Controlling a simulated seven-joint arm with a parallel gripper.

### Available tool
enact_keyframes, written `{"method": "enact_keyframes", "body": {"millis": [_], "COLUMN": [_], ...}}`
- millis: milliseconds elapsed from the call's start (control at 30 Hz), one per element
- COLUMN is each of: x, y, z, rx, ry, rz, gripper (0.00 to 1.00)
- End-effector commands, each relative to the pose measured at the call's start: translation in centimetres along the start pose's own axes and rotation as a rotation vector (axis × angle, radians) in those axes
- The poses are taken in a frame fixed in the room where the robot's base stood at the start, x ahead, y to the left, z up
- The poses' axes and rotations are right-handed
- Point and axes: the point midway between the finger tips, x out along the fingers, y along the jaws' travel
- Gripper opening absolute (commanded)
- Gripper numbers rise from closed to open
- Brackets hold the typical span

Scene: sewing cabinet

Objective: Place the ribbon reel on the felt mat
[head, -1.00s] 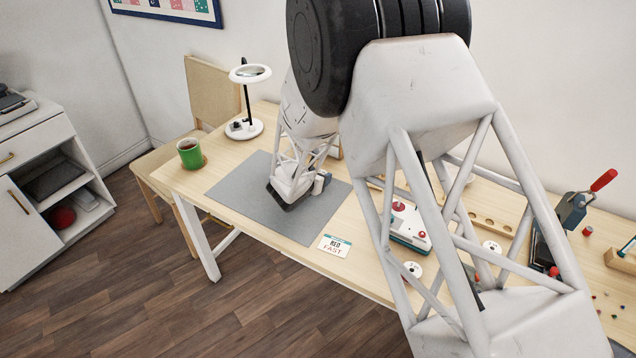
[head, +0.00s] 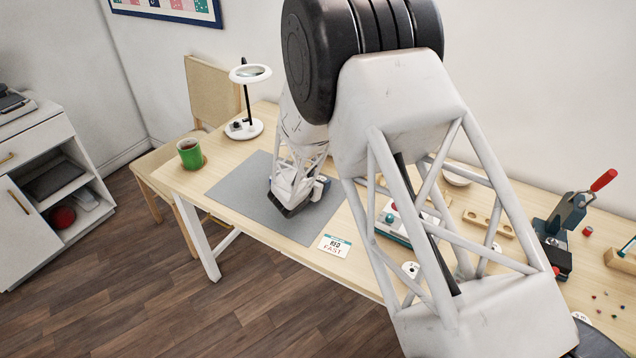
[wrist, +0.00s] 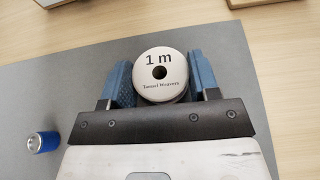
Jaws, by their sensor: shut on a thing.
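The ribbon reel (wrist: 160,88) is a white disc with a dark centre hole, marked "1 m" and "Tassel Weavers" in the wrist view. My gripper (wrist: 162,76) has its blue fingers on either side of the reel and is shut on it. The grey felt mat (head: 243,186) lies on the table, and it also shows under the reel in the wrist view (wrist: 45,95). In the head view my gripper (head: 300,204) is low over the right half of the mat. I cannot tell whether the reel touches the mat.
The mat's left part is clear.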

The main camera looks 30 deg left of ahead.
Motion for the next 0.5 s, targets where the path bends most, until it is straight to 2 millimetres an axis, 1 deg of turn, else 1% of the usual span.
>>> {"method": "enact_keyframes", "body": {"millis": [267,300,433,500], "x": [0.12,0.11,0.10,0.10], "y": [-0.03,-0.02,-0.02,-0.01], "z": [-0.34,-0.30,-0.29,-0.28], "rx": [-0.001,-0.001,-0.001,-0.001], "ry": [0.001,0.000,0.000,0.000], "rz": [0.000,0.000,0.000,0.000], "gripper": [0.33,0.62,0.81,0.81]}}
